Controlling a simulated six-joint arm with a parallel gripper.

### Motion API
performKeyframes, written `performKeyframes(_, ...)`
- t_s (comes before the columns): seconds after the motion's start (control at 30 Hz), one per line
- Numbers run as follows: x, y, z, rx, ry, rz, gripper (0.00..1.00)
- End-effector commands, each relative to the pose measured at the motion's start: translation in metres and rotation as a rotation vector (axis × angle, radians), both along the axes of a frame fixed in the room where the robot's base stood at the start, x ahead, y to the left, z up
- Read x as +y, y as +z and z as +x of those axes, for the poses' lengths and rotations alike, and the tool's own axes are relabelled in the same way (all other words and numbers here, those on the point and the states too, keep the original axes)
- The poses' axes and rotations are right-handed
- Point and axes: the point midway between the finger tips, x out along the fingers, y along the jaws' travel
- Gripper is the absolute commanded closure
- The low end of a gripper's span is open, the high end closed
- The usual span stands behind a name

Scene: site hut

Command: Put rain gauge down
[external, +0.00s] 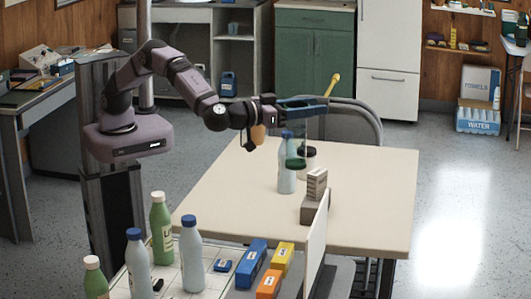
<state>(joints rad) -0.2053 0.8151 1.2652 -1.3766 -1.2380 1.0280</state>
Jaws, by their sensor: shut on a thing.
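My gripper (303,104) reaches out over the cream table with its blue fingers shut on what looks like the rain gauge (299,128). This is a clear upright tube with a dark green lower end (296,163). The tube is see-through, so its outline is faint. Its lower end overlaps a pale bottle with a blue cap (286,182) in the picture. I cannot tell whether the gauge touches the bottle or how far it is above the table (376,183).
A dark-lidded jar (308,154) and a small box on a brown block (311,208) stand close by. The table's right side is clear. A grey chair (360,118) is behind. Bottles and colored boxes (252,262) stand in front beside an upright panel (317,245).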

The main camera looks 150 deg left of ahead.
Motion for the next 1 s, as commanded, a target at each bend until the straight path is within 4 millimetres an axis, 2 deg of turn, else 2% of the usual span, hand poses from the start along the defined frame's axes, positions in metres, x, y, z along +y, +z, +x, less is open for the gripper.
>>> performKeyframes(0.03,-0.016,-0.002,-0.001,0.007,-0.021,0.0,0.88)
performKeyframes(0.17,-0.045,-0.024,-0.015,0.008,-0.047,0.0,0.88)
performKeyframes(0.27,-0.064,-0.041,-0.034,0.008,-0.056,0.0,0.88)
performKeyframes(0.4,-0.081,-0.067,-0.07,0.009,-0.05,0.001,0.88)
performKeyframes(0.57,-0.089,-0.096,-0.128,0.009,-0.009,0.002,0.88)
performKeyframes(0.73,-0.089,-0.121,-0.2,0.009,0.061,0.002,0.88)
performKeyframes(0.9,-0.089,-0.128,-0.26,0.003,0.12,0.001,0.88)
performKeyframes(1.0,-0.089,-0.124,-0.283,0.0,0.148,0.002,0.88)
